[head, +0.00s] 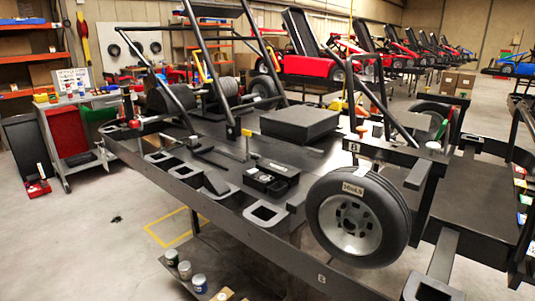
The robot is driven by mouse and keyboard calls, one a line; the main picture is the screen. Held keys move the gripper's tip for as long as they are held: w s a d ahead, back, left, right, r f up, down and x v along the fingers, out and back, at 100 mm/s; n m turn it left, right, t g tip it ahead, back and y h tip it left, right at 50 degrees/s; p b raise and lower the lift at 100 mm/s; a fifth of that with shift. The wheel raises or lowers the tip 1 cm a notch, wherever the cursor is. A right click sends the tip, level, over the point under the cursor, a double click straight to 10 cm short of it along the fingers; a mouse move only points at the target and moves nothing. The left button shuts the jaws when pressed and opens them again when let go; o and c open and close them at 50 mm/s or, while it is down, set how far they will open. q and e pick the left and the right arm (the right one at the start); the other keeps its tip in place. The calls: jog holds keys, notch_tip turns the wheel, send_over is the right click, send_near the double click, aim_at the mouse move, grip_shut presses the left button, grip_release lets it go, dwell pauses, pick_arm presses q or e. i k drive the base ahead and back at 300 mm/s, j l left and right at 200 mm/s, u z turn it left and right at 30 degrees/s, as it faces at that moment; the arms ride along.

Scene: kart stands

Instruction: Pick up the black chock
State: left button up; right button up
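A dark wedge-shaped piece (214,183) that looks like the black chock sits near the front edge of the black kart stand (300,156). It is dark on dark, so its exact outline is hard to tell. It lies between raised open rectangular sockets along that edge. A small black case (270,180) lies to its right on the deck. Neither of my grippers shows in the head view, so their positions relative to the chock cannot be seen.
A wheel with a black tire (357,218) stands at the front right of the stand. A flat black box (299,124) and upright bars occupy the deck behind. Small cans (185,270) stand on a low shelf below.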

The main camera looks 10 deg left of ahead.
aim_at(213, 182)
jog(key=i+j, duration=0.15)
jog(key=j, duration=0.2)
jog(key=i+j, duration=0.1)
jog(key=j, duration=0.25)
jog(key=i+j, duration=0.15)
jog(key=j, duration=0.25)
jog(key=i+j, duration=0.1)
jog(key=j, duration=0.25)
jog(key=i+j, duration=0.15)
jog(key=j, duration=0.2)
jog(key=i+j, duration=0.15)
jog(key=j, duration=0.2)
jog(key=z, duration=0.05)
